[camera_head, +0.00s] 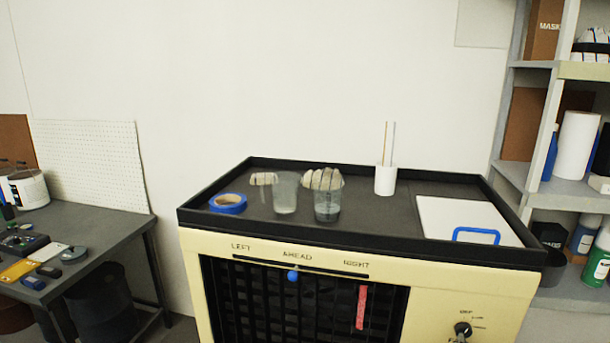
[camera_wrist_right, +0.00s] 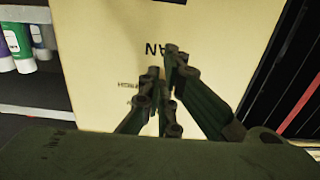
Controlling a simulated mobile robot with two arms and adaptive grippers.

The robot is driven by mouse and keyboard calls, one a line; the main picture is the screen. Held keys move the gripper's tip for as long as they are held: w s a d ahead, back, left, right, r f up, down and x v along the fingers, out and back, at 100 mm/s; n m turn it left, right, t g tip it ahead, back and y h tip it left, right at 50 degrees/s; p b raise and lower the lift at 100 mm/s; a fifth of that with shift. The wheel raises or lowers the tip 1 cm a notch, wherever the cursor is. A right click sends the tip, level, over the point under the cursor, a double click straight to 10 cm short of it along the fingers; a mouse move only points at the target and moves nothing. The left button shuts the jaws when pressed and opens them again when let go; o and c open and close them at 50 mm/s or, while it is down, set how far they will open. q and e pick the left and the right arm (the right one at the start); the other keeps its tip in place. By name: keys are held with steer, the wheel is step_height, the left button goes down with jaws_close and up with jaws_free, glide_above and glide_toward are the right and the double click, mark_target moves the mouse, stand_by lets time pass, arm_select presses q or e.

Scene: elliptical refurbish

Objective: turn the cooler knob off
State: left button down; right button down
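The cream cooler (camera_head: 225,265) stands in the middle of the head view. Its dark round knob (camera_head: 462,329) is low on the right of its front, under a small "OFF" mark, with other small marks to its right. The right wrist view shows the cream panel (camera_wrist_right: 100,45) upside down, with part of the "FAN" label. My right gripper (camera_wrist_right: 163,75) is in front of this panel, fingers close together. The fingers cover the spot by the small marks, so I cannot make out the knob there, or whether they touch it. My left gripper is not in view.
The cooler's black-rimmed top (camera_head: 300,163) holds blue tape (camera_head: 228,203), two clear cups, a white cup with sticks (camera_head: 386,180) and a white board (camera_head: 465,218). Grey shelves (camera_head: 565,190) stand close on the right; a workbench (camera_head: 90,230) is on the left.

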steer(key=shift+w+d+r, duration=0.2)
steer(key=shift+d+r, duration=0.3)
steer(key=shift+r, duration=0.15)
steer(key=s+a+f+p, duration=0.1)
steer(key=s+f+p, duration=0.1)
steer(key=s, duration=0.3)
steer(key=shift+s+a, duration=0.3)
